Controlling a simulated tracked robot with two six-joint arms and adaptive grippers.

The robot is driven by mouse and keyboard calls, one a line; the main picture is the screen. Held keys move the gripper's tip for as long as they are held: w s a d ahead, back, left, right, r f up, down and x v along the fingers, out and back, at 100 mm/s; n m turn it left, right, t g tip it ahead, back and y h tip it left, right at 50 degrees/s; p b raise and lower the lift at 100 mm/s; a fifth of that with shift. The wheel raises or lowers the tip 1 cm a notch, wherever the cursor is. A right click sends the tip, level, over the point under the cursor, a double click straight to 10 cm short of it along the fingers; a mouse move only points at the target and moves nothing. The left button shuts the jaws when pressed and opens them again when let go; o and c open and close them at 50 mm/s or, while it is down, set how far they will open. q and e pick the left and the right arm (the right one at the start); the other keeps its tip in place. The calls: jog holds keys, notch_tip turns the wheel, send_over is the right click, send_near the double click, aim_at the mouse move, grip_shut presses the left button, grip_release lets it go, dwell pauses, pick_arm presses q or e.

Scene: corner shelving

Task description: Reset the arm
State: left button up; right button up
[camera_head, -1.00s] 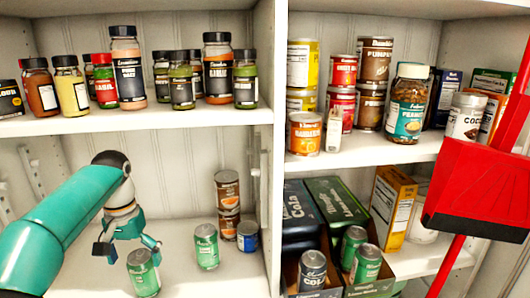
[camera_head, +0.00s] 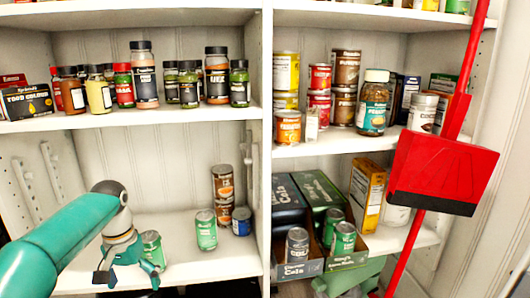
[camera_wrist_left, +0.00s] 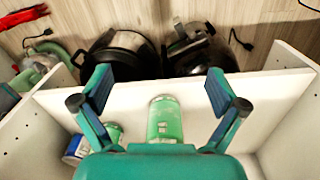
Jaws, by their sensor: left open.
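My left gripper (camera_head: 128,279) hangs at the front of the lower left shelf, fingers pointing down, open and empty. A green can (camera_head: 152,248) stands just behind and to the right of it; the gripper partly covers this can. In the left wrist view my two fingers (camera_wrist_left: 165,100) are spread wide, with a green can (camera_wrist_left: 165,120) showing between them, not gripped. My left arm comes in from the left in the head view. My right gripper is not in view.
Another green can (camera_head: 206,230), stacked brown cans (camera_head: 223,183) and a blue can (camera_head: 241,221) stand farther right on the shelf. Spice jars (camera_head: 144,80) fill the shelf above. Dark pots (camera_wrist_left: 120,50) sit beyond the shelf edge.

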pick_arm(q)
jog(key=s+d+f+h+p, duration=0.1)
jog(key=s+d+f, duration=0.1)
jog(key=d+f, duration=0.35)
jog(key=s+d+f+h+p, duration=0.1)
jog(key=d+f, duration=0.1)
jog(key=f, duration=0.6)
jog(key=s+d+f+p, duration=0.1)
jog(key=s+d+f, duration=0.15)
jog(key=f, duration=0.45)
jog(key=s+d+f+n+h+p, duration=0.1)
jog(key=s+d+f, duration=0.2)
jog(key=s, duration=0.4)
jog(key=s+d+f+p, duration=0.1)
jog(key=s+d+f, duration=0.1)
jog(key=s, duration=0.5)
jog(key=s+d+f+n+h+p, duration=0.1)
jog(key=s+d+f, duration=0.2)
jog(key=s, duration=0.5)
notch_tip(320, 180, up, 38)
jog(key=p, duration=3.8)
jog(key=shift+w+a+f+t, duration=0.15)
jog(key=shift+w+t, duration=0.15)
jog(key=shift+w, duration=0.15)
